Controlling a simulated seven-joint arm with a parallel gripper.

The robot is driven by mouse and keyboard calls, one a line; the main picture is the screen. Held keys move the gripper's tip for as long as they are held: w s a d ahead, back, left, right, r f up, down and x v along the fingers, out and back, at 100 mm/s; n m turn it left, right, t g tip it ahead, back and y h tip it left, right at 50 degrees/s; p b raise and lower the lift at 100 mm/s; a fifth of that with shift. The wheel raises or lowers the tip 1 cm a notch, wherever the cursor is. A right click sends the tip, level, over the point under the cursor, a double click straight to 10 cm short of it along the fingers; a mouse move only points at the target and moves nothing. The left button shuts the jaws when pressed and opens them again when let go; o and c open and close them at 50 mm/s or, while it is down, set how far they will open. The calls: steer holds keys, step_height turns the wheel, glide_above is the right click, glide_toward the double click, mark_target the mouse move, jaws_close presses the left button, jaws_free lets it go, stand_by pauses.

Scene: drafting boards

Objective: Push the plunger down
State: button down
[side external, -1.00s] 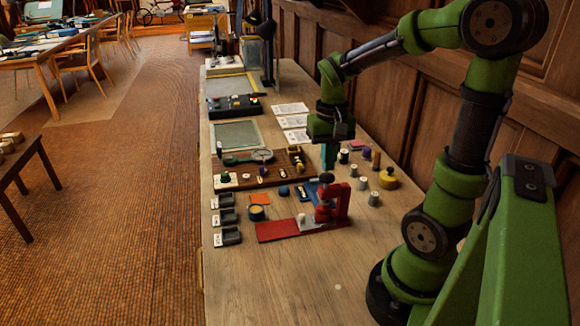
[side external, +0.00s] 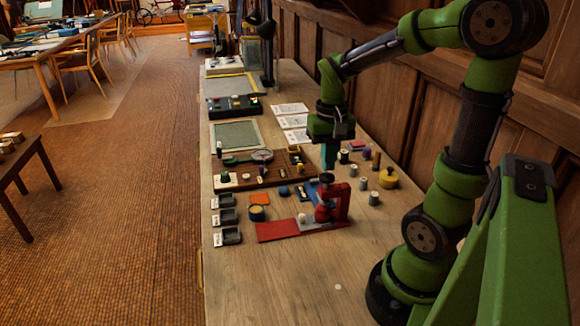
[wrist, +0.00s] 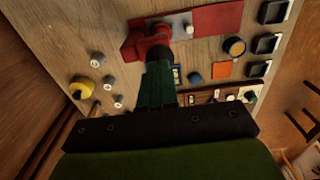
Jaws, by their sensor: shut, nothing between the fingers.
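The red press (side external: 341,203) stands on a red base plate (side external: 275,231) near the front of the bench. Its plunger has a dark round knob (side external: 326,178) on top. In the wrist view the red press (wrist: 153,37) is at the top centre, partly hidden behind my fingers, with the red plate (wrist: 215,19) running right. My gripper (side external: 329,165) points down with its teal fingers together and empty, just behind the press in the side view. In the wrist view my gripper (wrist: 159,70) overlaps the press. I cannot tell whether the fingertips touch it.
Several grey spools (side external: 374,198) and a yellow round knob (side external: 388,178) stand right of the press. A dark-yellow round pot (side external: 257,213), an orange square (side external: 260,199) and small black trays (side external: 231,236) lie left. The bench front is clear.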

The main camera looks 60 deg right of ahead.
steer(key=shift+f, duration=1.2)
stand_by(0.6)
step_height(320, 180, up, 8)
stand_by(1.0)
steer(key=shift+w, duration=0.1)
steer(key=shift+w+f, duration=0.15)
steer(key=shift+f, duration=0.1)
steer(key=s+a+r+n+t+y, duration=0.1)
steer(key=a+n+t, duration=0.1)
steer(key=a, duration=0.6)
steer(key=s+a+r+n+t+y, duration=0.1)
steer(key=a+n+t, duration=0.2)
steer(key=a+t, duration=0.2)
steer(key=a, duration=0.2)
steer(key=shift+a+r, duration=0.35)
steer(key=shift+r, duration=0.05)
steer(key=c, duration=1.8)
jaws_free()
